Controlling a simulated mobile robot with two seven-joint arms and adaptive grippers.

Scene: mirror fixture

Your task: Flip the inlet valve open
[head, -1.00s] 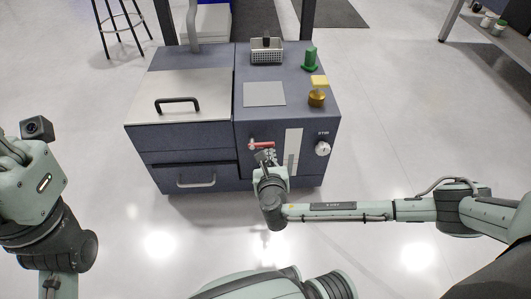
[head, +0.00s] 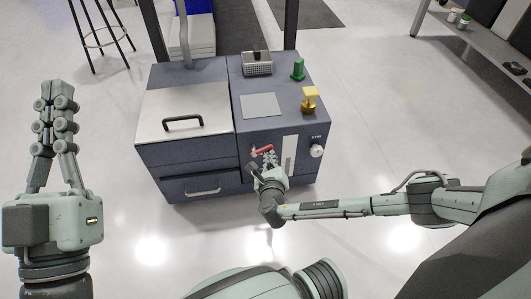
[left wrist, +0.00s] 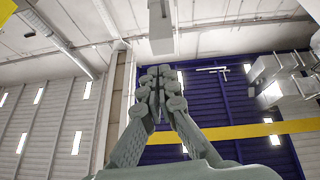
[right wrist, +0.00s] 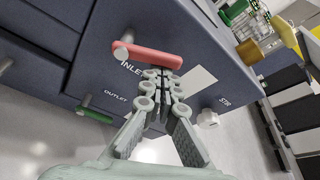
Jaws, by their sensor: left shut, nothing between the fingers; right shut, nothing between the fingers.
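The inlet valve is a red lever (head: 262,151) on the front of the blue-grey cabinet (head: 223,150).
A green outlet lever (right wrist: 95,115) is below and left of the red one. A white STIR knob (head: 317,151) is on the front at right. A stool (head: 100,30) stands at back left.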

